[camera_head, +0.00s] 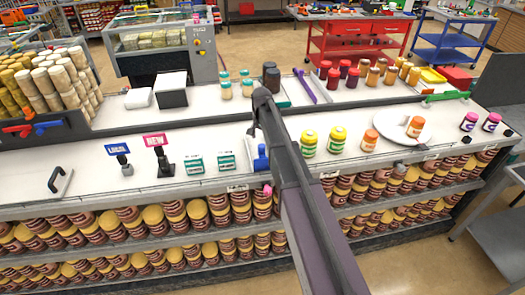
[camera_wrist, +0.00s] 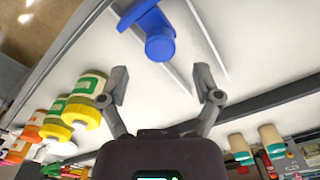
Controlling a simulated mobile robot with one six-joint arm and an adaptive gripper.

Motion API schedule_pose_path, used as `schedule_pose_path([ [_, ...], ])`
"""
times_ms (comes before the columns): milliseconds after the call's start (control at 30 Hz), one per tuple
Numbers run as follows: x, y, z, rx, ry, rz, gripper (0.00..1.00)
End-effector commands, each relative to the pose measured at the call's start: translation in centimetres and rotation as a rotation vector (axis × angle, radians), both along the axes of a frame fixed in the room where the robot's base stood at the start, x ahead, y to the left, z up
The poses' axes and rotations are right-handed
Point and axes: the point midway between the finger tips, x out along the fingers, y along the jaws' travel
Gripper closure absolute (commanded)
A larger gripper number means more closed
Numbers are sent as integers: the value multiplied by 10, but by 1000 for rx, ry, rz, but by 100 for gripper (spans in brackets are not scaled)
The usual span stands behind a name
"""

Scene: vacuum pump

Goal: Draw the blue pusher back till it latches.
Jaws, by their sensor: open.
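The blue pusher (camera_head: 261,158) stands on the white counter near its front edge, just left of my arm. In the wrist view the blue pusher (camera_wrist: 158,38) has a flat body and a round end, and lies between two thin pale rails. My gripper (camera_wrist: 160,88) is open, with its fingers spread apart and nothing between them. The pusher is ahead of the fingertips, roughly centred between them, and apart from them. In the head view my arm hides most of the gripper, and the pusher's latch cannot be made out.
Yellow-lidded jars (camera_head: 309,143) stand right of my arm, with a white plate (camera_head: 417,138) farther right. Green-and-white boxes (camera_head: 196,165) and sign stands (camera_head: 160,160) are on the left. Dark red jars (camera_head: 333,78) stand behind. Jars fill the shelves below.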

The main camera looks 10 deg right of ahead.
Motion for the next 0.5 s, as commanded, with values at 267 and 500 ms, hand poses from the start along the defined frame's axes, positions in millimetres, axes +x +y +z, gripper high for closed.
schedule_pose_path([
  [267, 0, 0, -26, 0, 0, 0, 18],
  [500, 0, 0, -42, 0, 0, 0, 18],
])
